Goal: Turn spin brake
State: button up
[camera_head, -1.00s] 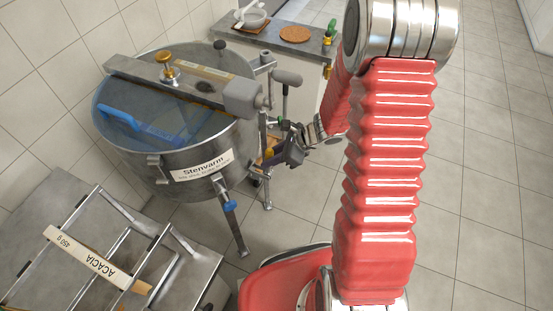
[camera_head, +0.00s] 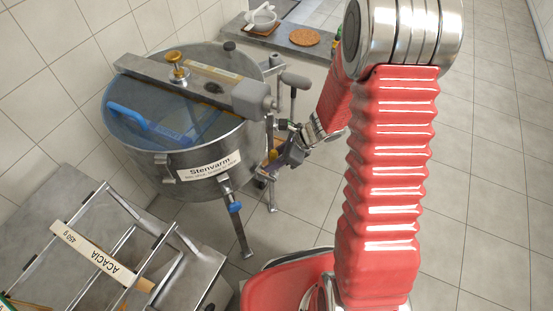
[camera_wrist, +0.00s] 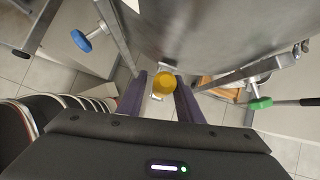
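A round yellow knob (camera_wrist: 164,84), which may be the spin brake's, sits below the steel drum (camera_wrist: 215,35) in the wrist view. My gripper (camera_wrist: 160,80) has its two purple fingers apart, one on each side of the knob. A gap shows between the fingers; I cannot tell whether either touches the knob. In the head view my gripper (camera_head: 281,160) is at the drum's right side, low beside a leg. The knob is mostly hidden there. The drum (camera_head: 210,168) carries a "Stenvarm" label, a clear lid and a top bar with a brass knob (camera_head: 178,72).
Grey-handled levers (camera_head: 294,81) stand above my gripper at the drum's right. A blue valve handle (camera_head: 235,207) is on the drum's front. A steel rack (camera_head: 130,240) labelled "ACACIA" is at lower left. A bench (camera_head: 285,42) stands behind. Floor at right is clear.

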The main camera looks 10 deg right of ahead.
jog(key=shift+o, duration=0.7)
jog(key=shift+d, duration=0.1)
jog(key=shift+r, duration=0.1)
jog(key=shift+d+r, duration=0.35)
jog(key=shift+r, duration=0.1)
jog(key=v, duration=1.2)
jog(key=shift+s+r, duration=0.2)
jog(key=shift+s, duration=0.1)
jog(key=shift+n, duration=0.3)
